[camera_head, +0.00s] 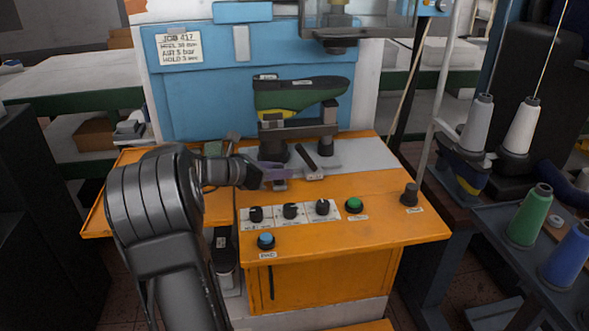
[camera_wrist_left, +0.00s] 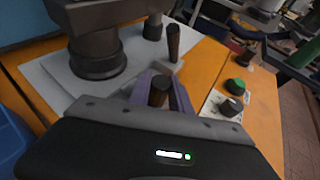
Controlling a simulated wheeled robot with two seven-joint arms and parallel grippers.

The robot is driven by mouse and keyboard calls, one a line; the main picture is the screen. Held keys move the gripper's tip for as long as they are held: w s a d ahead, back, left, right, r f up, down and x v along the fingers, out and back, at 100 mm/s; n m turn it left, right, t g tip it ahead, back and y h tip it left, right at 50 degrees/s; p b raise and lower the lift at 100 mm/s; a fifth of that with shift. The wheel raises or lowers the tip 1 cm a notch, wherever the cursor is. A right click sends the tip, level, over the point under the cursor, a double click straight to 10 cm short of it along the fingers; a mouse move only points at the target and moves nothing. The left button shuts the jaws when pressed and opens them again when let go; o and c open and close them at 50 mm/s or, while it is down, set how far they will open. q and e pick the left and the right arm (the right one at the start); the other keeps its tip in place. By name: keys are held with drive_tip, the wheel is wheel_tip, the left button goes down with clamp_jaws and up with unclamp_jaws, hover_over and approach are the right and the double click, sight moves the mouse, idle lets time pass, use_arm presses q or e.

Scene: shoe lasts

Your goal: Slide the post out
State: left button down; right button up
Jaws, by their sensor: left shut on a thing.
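The post (camera_head: 274,151) stands on a pale plate (camera_head: 366,154) on the orange machine bench and bears a grey bar (camera_head: 298,131). A green and yellow shoe last (camera_head: 300,95) sits above the bar. The post's dark round base also shows in the left wrist view (camera_wrist_left: 97,58). My left gripper (camera_head: 276,172) is in front of the post. Its purple fingers are shut around a dark upright knob (camera_wrist_left: 159,91), which they mostly hide in the head view. A dark-handled lever (camera_head: 310,160) stands just right of the fingers. My right gripper is out of view.
The front panel carries several black dials (camera_head: 290,211), a green button (camera_head: 354,205) and a blue button (camera_head: 265,241). A press head (camera_head: 338,42) hangs above the last. Thread cones (camera_head: 529,217) stand at the right. The orange top before the plate is largely clear.

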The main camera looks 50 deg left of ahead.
use_arm(q)
drive_tip(key=shift+s+a+f, duration=0.1)
drive_tip(key=shift+s+a, duration=0.05)
drive_tip(key=shift+s, duration=0.05)
drive_tip(key=c, duration=1.4)
unclamp_jaws()
drive_tip(key=shift+s+a, duration=0.1)
drive_tip(key=shift+s, duration=0.05)
drive_tip(key=shift+o, duration=1.1)
drive_tip(key=v, duration=0.7)
drive_tip(key=shift+s+r, duration=0.25)
drive_tip(key=shift+s, duration=0.05)
